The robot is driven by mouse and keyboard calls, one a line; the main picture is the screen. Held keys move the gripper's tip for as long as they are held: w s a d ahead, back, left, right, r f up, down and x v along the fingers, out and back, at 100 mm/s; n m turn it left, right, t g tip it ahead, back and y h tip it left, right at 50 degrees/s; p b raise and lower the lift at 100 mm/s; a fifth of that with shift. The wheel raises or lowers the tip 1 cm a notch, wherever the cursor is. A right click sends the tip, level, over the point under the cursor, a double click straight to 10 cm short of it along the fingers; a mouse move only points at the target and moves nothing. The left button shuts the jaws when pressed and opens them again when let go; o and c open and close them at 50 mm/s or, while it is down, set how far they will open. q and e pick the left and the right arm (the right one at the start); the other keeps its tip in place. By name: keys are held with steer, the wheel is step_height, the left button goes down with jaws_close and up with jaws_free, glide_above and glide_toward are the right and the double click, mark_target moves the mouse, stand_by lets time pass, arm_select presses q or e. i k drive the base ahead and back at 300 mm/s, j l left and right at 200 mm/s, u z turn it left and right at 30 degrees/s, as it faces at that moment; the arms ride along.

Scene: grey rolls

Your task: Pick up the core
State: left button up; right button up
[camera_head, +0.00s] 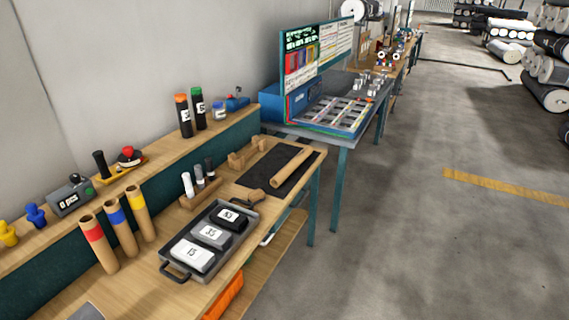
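Several cardboard tubes could be the core. A plain brown tube (292,167) lies at a slant on a black mat (256,172) on the wooden workbench (185,213). Three more brown tubes stand a little tilted at the left of the bench: one with a red band (98,245), one with a blue band (122,231) and one with a yellow band (140,214). Nothing covers the tubes. Neither of my grippers shows in the head view.
A dark tray (166,272) with labelled blocks lies at the bench's front edge. A rack of small bottles (201,190) and wooden cradles (243,153) stand behind. A raised shelf (160,150) holds bottles and tools. The floor (420,250) to the right is clear.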

mark_target(283, 174)
steer(key=l+u, duration=0.1)
steer(key=u, duration=0.25)
steer(key=i+l+u, duration=0.1)
steer(key=u, duration=0.3)
steer(key=i+l+u, duration=0.1)
steer(key=u, duration=0.25)
steer(key=i+l+u, duration=0.1)
steer(key=l+u, duration=0.2)
steer(key=l, duration=0.2)
steer(key=l+u, duration=0.35)
steer(key=l, duration=0.15)
steer(key=l+u, duration=0.25)
steer(key=l, duration=1.9)
steer(key=i+l, duration=0.35)
steer(key=l, duration=0.1)
